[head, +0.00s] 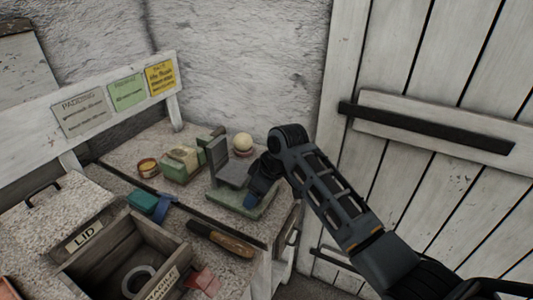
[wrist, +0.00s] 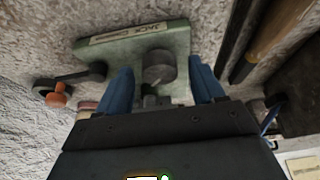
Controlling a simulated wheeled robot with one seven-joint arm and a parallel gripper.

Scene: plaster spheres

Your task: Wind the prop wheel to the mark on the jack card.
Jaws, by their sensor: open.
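My gripper (wrist: 162,88) points down over a green base (wrist: 120,50) with a label that seems to begin "JACK". Its blue fingers are apart, one on each side of a dark grey round wheel or knob (wrist: 158,68). I cannot tell whether they touch it. In the head view, my gripper (head: 252,198) is at the front of the green base (head: 224,196), and my arm hides the wheel. Grey plates (head: 217,158) stand on that base. A yellow card (head: 160,79), its heading perhaps "JACK", hangs on the back board; its small text and any mark are unreadable.
A cream sphere (head: 243,143) sits behind the grey plates. A green block-like device (head: 182,163) stands left. A wooden-handled tool (head: 222,239) and an open wooden box (head: 115,250) lie in front. In the wrist view, a dark crank with an orange knob (wrist: 58,97) is at left.

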